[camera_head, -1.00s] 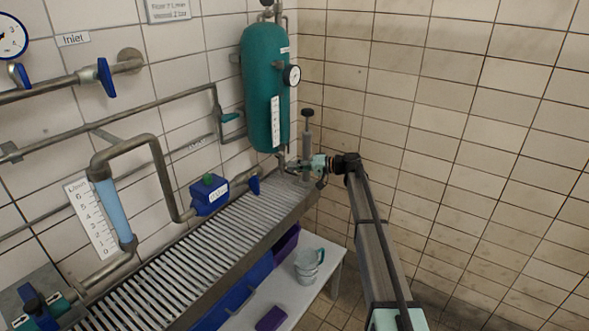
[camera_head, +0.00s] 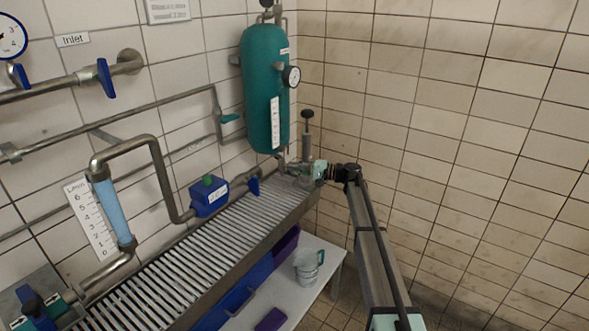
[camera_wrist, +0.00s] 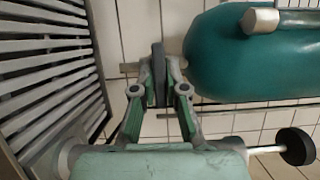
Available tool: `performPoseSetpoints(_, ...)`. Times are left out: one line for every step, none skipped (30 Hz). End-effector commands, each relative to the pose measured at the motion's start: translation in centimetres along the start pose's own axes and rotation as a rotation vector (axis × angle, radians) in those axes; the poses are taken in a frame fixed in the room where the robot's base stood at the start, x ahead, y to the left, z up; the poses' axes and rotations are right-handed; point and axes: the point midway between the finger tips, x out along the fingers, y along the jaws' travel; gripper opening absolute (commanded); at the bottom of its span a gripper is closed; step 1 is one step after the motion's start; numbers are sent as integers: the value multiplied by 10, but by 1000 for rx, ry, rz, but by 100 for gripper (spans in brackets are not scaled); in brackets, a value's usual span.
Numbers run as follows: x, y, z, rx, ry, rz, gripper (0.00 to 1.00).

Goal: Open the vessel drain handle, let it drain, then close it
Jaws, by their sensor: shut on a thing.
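The teal vessel (camera_head: 265,90) hangs upright on the wall at the corner, with a gauge and a white scale strip. In the wrist view its rounded end (camera_wrist: 235,65) fills the upper right. My gripper (camera_head: 296,168) is just below the vessel, over the far end of the grating. In the wrist view my gripper (camera_wrist: 160,70) is shut on a dark grey flat handle (camera_wrist: 158,80), which appears to be the vessel drain handle. The handle stands between the two fingers, next to a short metal pipe. In the head view the handle is too small to make out.
A slatted metal grating (camera_head: 190,255) runs below the pipes. A pump with a black round knob (camera_head: 307,115) stands beside my gripper. A bucket (camera_head: 308,266) sits on a white low table (camera_head: 325,255). A blue box (camera_head: 209,196) and blue-handled valves are along the wall.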

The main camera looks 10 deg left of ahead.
Motion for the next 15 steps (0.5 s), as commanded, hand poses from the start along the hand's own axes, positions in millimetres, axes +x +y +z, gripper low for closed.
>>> performPoseSetpoints(1, -1, -1, 3, 2, -2, 0)
performPoseSetpoints(1, -1, -1, 3, 2, -2, 0)
performPoseSetpoints(1, -1, -1, 3, 2, -2, 0)
performPoseSetpoints(1, -1, -1, 3, 2, -2, 0)
performPoseSetpoints(1, -1, -1, 2, 2, -2, 0)
performPoseSetpoints(1, -1, -1, 2, 2, -2, 0)
performPoseSetpoints(1, -1, -1, 2, 2, -2, 0)
performPoseSetpoints(1, -1, -1, 2, 2, -2, 15)
performPoseSetpoints(1, -1, -1, 2, 2, -2, 30)
performPoseSetpoints(1, -1, -1, 2, 1, -2, 36)
performPoseSetpoints(1, -1, -1, 2, 1, -2, 36)
performPoseSetpoints(1, -1, -1, 1, 1, -1, 36)
performPoseSetpoints(1, -1, 0, 1, 1, -1, 36)
performPoseSetpoints(0, -1, 0, 1, 1, -1, 36)
performPoseSetpoints(0, -1, 0, 1, 1, -1, 36)
